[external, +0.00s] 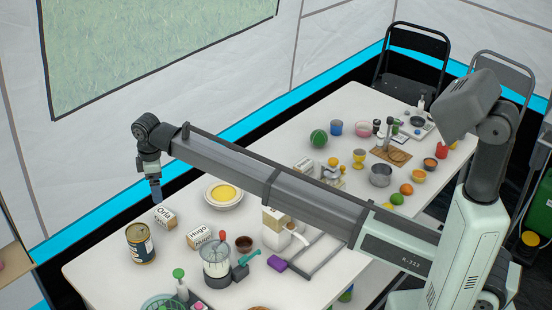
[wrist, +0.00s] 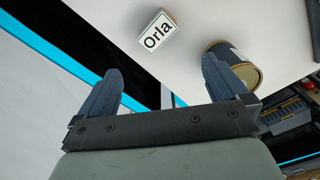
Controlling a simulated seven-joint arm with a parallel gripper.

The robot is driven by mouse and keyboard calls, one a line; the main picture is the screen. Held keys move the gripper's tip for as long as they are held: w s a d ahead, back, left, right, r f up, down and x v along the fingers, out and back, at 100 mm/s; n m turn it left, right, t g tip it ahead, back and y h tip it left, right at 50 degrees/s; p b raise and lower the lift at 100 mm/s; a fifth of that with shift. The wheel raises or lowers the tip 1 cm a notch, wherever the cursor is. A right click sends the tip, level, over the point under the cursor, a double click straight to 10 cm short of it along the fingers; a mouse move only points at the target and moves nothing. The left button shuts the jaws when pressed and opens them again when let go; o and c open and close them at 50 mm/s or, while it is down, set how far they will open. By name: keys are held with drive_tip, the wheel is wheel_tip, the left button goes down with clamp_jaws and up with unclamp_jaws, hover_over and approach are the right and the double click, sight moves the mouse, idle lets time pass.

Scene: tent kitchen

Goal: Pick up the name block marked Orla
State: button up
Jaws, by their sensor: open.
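The name block marked Orla (external: 165,215) is a small block with a white face and black lettering. It stands on the white table near the back left edge, between the gold tin and the Hugo block. In the wrist view the Orla block (wrist: 157,34) lies beyond my fingertips, near the top centre. My gripper (external: 156,193) is open and empty, above the table edge and a little to the left of the block. In the wrist view its two blue-grey fingers (wrist: 162,82) are spread wide, with nothing between them.
A gold tin (external: 140,244) stands close to the Orla block; it also shows by the right finger in the wrist view (wrist: 240,68). The Hugo block (external: 199,235) stands to the right. A plate with a yellow bowl (external: 224,194) lies behind it. A jug-like container (external: 216,262) stands in front.

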sight(163, 214)
drive_tip(key=f+n, duration=0.2)
drive_tip(key=f, duration=0.2)
drive_tip(key=f+n, duration=0.2)
drive_tip(key=f, duration=0.3)
drive_tip(key=f+n, duration=0.3)
drive_tip(key=f, duration=0.1)
drive_tip(key=shift+w+d+f, duration=0.2)
drive_tip(key=shift+d+f, duration=0.05)
drive_tip(key=shift+f, duration=0.15)
idle(0.4)
drive_tip(key=c, duration=1)
